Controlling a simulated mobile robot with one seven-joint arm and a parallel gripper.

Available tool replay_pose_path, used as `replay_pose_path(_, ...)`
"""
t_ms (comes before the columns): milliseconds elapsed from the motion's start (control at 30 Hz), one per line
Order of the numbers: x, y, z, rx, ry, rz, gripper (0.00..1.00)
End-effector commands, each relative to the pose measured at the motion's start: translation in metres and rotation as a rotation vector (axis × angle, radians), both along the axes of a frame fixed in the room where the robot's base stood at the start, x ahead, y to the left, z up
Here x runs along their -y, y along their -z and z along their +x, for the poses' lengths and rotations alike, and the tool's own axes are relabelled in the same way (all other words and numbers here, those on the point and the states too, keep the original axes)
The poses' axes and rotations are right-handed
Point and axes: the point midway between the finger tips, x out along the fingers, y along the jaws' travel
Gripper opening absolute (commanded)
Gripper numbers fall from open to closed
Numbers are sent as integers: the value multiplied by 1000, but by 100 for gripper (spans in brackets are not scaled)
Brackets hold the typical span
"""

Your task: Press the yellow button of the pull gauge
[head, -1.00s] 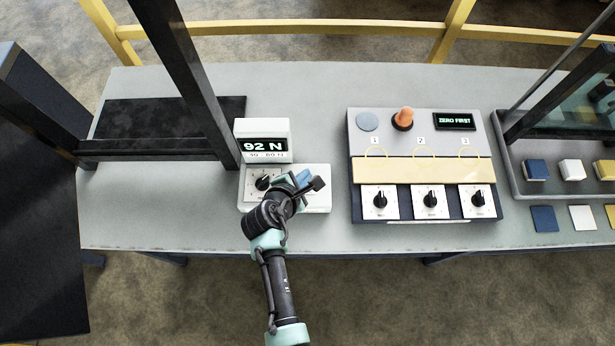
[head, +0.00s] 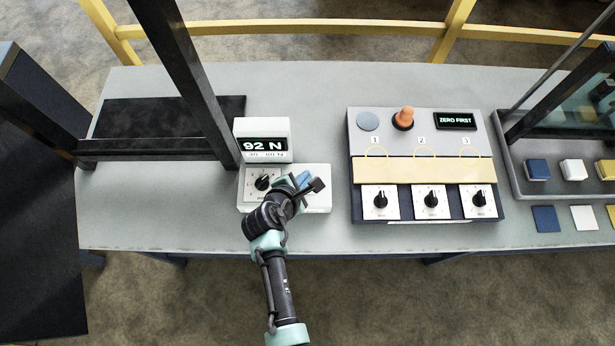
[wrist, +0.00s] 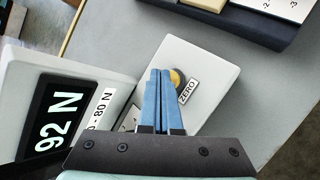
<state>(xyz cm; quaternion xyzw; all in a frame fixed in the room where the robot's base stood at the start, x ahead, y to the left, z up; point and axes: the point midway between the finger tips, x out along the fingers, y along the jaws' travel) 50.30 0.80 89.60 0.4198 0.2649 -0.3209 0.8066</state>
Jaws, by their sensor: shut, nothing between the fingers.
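The pull gauge (head: 261,127) is a white box with a display reading "92 N" and a smaller line below it. Its low white base (head: 318,198) carries a black dial knob (head: 262,182). In the wrist view the yellow button (wrist: 177,77) sits on the base beside a "ZERO" label (wrist: 188,91), partly hidden by my fingers. My gripper (wrist: 164,72) is shut and empty, its blue fingertips over or at the button's near edge. I cannot tell whether they touch it. In the head view my gripper (head: 302,178) hides the button.
Right of the gauge stands a panel (head: 340,150) with several dials, an orange knob (head: 403,118) and a "ZERO FIRST" display (head: 455,121). A dark frame post (head: 190,90) rises close left of the gauge. A tray (head: 516,180) with coloured blocks is at far right.

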Motion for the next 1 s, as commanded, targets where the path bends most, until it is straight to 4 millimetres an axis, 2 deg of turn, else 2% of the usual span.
replay_pose_path(1000, 0, 10, 0, -1, 0, 1, 0)
